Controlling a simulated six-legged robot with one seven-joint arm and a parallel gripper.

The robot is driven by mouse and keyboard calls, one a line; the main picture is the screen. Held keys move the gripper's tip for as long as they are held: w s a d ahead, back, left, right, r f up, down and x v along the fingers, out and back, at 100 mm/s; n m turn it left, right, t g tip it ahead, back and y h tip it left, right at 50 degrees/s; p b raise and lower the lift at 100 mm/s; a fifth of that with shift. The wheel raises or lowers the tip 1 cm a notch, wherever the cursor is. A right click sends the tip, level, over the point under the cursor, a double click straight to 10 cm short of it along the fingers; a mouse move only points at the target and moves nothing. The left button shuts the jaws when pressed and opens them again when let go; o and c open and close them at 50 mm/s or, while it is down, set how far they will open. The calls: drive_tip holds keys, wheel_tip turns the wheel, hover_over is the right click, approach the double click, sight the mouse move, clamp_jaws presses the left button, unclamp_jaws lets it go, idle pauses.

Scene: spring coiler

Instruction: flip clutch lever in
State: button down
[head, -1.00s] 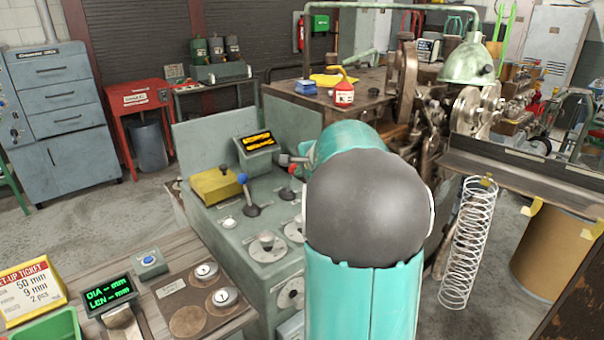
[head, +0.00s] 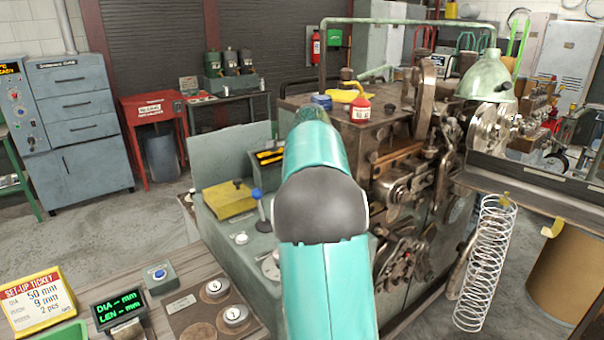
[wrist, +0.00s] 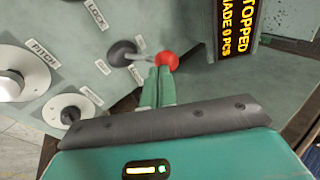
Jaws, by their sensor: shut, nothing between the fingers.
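In the wrist view a lever with a red ball knob (wrist: 166,61) leans out of a black boot (wrist: 122,53) on the grey-green control panel (wrist: 70,30). Small labels beside the boot are too small to read, so I cannot confirm it is the clutch lever. My gripper (wrist: 158,74) is shut and empty, its fingertips right at the red knob's lower side; I cannot tell whether they touch it. In the head view my arm hides the gripper and this lever. A blue-knobbed lever (head: 261,208) stands on the panel there.
A display (wrist: 241,28) reading STOPPED and MADE 0 PCS stands close right of the red knob. PITCH (wrist: 10,86) and another dial (wrist: 70,113) lie to the left. A yellow box (head: 229,200) sits on the console; the coiler's machinery (head: 410,190) is right of my arm.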

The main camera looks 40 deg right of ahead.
drive_tip(key=shift+w+d, duration=0.1)
drive_tip(key=shift+w, duration=0.5)
drive_tip(key=shift+s, duration=0.1)
drive_tip(key=w+v, duration=0.1)
drive_tip(key=v, duration=1.2)
drive_tip(key=shift+w+r, duration=0.2)
drive_tip(key=shift+r, duration=0.15)
